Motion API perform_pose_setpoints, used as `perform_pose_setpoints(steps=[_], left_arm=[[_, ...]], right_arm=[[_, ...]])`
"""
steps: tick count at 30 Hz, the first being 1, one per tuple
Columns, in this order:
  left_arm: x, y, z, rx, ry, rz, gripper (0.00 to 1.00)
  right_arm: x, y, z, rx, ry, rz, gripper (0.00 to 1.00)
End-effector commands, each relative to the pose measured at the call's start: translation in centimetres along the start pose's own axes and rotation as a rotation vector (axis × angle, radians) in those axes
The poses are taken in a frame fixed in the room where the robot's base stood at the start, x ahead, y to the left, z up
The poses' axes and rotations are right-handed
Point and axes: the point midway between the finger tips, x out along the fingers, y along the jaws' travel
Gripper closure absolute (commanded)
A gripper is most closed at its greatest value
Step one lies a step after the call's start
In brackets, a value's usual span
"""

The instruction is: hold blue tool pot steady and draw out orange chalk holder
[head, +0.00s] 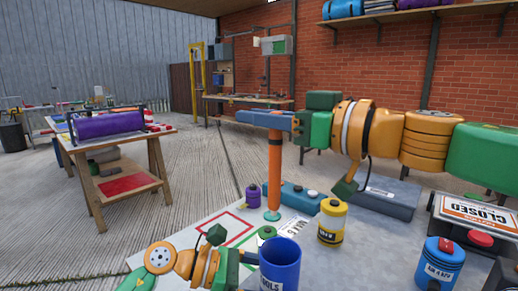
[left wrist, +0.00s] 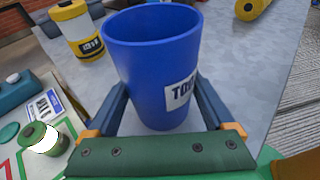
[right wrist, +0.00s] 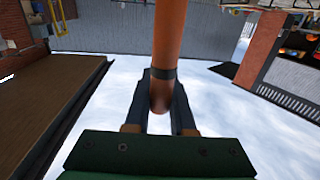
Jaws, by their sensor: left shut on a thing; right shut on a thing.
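The blue tool pot (head: 280,268) stands upright at the bottom of the head view, labelled "TOOLS". My left gripper (left wrist: 165,105) is shut around the pot (left wrist: 150,60), a finger on each side; no tool shows in its mouth. The orange chalk holder (head: 275,165) hangs upright, clear of the pot and beyond it. My right gripper (head: 268,122) is shut on its upper end. In the right wrist view the holder (right wrist: 168,45) runs between the fingers (right wrist: 160,88). Its lower end overlaps a teal disc (head: 272,215) in the head view; I cannot tell whether they touch.
A yellow labelled can (head: 332,222), a purple bottle (head: 253,196) and a blue box with knobs (head: 300,195) stand beyond the pot. A blue can (head: 440,262) and a "CLOSED" sign (head: 475,212) are at the right. A wooden trestle table (head: 118,145) stands apart at left.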

Motion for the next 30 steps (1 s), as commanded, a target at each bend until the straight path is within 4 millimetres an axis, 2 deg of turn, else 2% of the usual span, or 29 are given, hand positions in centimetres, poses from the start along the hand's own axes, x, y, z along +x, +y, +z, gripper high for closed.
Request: perform_pose_setpoints(steps=[8, 9, 10, 16, 19, 27, 30], left_arm=[[0.0, 0.0, 0.0, 0.000, 0.000, 0.000, 0.91], [0.0, 0.0, 0.0, 0.000, 0.000, 0.000, 0.06], [0.0, 0.0, 0.0, 0.000, 0.000, 0.000, 0.00], [0.0, 0.0, 0.0, 0.000, 0.000, 0.001, 0.00], [-0.9, 0.1, 0.0, -0.001, 0.001, 0.002, 0.00], [-8.2, 0.1, -0.1, -0.002, 0.002, 0.005, 0.00], [-10.3, 0.1, -0.1, -0.001, 0.003, 0.003, 0.00]], right_arm=[[0.0, 0.0, -0.4, 0.004, 0.000, 0.001, 1.00], [0.0, 0.0, -0.4, 0.004, 0.000, 0.001, 1.00], [0.0, 0.0, -0.4, 0.004, 0.000, 0.001, 1.00], [0.0, 0.0, -0.4, 0.004, 0.000, 0.001, 1.00], [0.0, 0.0, -0.4, 0.004, 0.000, 0.001, 1.00], [0.0, 0.0, -0.3, 0.004, 0.000, 0.001, 1.00], [0.0, 0.0, -0.3, 0.004, 0.000, 0.001, 1.00]])
